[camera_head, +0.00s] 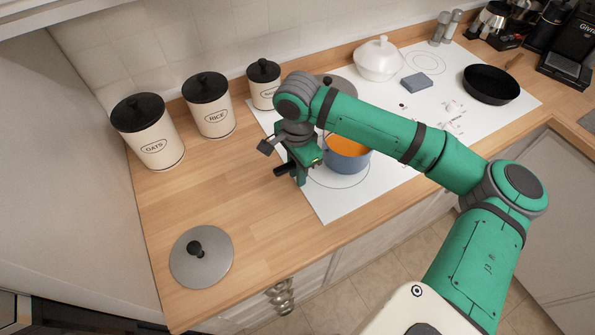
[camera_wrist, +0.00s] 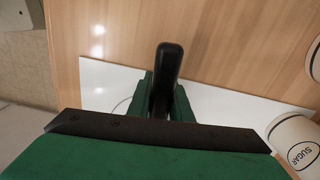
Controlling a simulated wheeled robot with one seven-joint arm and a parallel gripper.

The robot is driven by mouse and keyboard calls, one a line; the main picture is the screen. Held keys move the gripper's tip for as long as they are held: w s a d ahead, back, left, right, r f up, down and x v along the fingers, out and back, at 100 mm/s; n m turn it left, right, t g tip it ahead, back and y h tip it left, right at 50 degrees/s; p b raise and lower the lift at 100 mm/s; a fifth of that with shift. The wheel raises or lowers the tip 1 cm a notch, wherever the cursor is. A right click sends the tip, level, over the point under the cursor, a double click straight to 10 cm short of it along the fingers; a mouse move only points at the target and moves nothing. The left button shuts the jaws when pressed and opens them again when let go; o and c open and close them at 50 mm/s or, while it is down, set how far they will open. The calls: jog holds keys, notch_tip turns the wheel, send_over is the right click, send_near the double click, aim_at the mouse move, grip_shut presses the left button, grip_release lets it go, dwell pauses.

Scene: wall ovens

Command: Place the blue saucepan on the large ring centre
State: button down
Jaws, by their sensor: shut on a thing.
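The blue saucepan (camera_head: 348,163), with orange contents, is over the near left part of the white hob (camera_head: 325,207). My arm hides part of it. My gripper (camera_head: 299,168) is shut on its dark handle, which points left over the wood. In the wrist view the black handle (camera_wrist: 168,70) lies between my green fingers (camera_wrist: 163,97); the pan body is hidden there. The thin outline of a large ring (camera_head: 345,187) shows on the hob just in front of and below the pan. I cannot tell whether the pan touches the hob.
A grey lid (camera_head: 201,258) lies on the wooden worktop at the near left. Canisters for oats (camera_head: 150,140), rice (camera_head: 211,115) and sugar (camera_head: 264,90) stand along the back. A white lidded pot (camera_head: 378,62), a blue-grey block (camera_head: 417,81) and a black frying pan (camera_head: 490,86) are farther right.

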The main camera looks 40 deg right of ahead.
jog(key=c, duration=1.6)
grip_release()
notch_tip(320, 180, up, 12)
jog(key=shift+s+f, duration=0.1)
jog(key=shift+r, duration=0.2)
jog(key=shift+w+a, duration=0.15)
jog(key=shift+w, duration=0.05)
jog(key=shift+s, duration=0.1)
